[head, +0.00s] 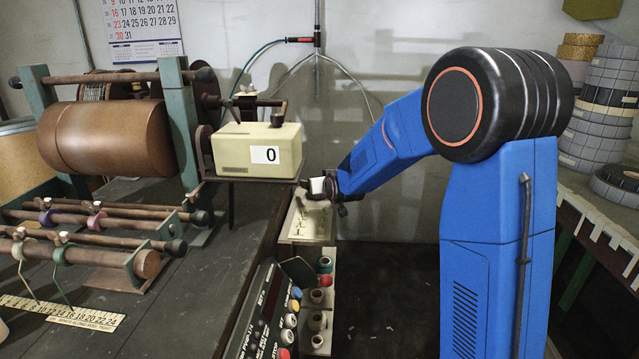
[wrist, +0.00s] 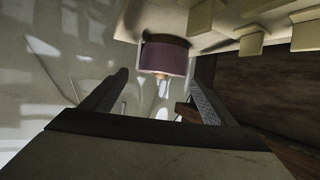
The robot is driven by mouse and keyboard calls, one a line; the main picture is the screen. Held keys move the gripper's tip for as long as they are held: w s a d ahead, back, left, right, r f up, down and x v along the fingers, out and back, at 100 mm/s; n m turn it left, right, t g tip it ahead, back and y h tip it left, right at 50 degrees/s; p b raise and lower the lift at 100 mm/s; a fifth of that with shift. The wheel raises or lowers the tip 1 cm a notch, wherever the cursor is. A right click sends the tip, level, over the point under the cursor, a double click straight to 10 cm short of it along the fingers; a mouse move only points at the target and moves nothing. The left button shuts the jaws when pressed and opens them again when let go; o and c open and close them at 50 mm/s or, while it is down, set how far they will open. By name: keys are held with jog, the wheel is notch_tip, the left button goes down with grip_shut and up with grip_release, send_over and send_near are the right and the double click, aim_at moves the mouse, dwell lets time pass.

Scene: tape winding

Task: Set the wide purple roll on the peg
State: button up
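The purple roll (wrist: 163,57) shows in the wrist view against a pale board, with a light wood-coloured end sticking out below it. I cannot tell whether it sits on a peg. My gripper (wrist: 158,78) is open, its two dark fingers spread on either side and the roll between or just beyond their tips. I see no clear contact. In the head view my gripper (head: 324,188) is over the pale pegged rack (head: 304,228), right of the cream counter box. The wide purple roll cannot be made out there.
The cream counter box (head: 257,148) reading 0 stands close left of my gripper. The winding machine (head: 110,138) fills the left bench. Small rolls (head: 318,296) stand below the rack, beside a button panel (head: 272,315). Stacked rolls (head: 600,100) are at the right.

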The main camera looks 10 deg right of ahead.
jog(key=v, duration=1.7)
jog(key=shift+s, duration=0.2)
jog(key=s+d+f+g, duration=0.2)
jog(key=s+g, duration=0.1)
jog(key=s, duration=1)
jog(key=s+d+f+g, duration=0.2)
jog(key=s, duration=1.2)
jog(key=s+d+f+g+h, duration=0.1)
jog(key=s+f+g, duration=0.1)
jog(key=s, duration=1.1)
jog(key=shift+s+d+m+g, duration=0.25)
jog(key=shift+d+m+g, duration=0.15)
jog(key=shift+g, duration=0.4)
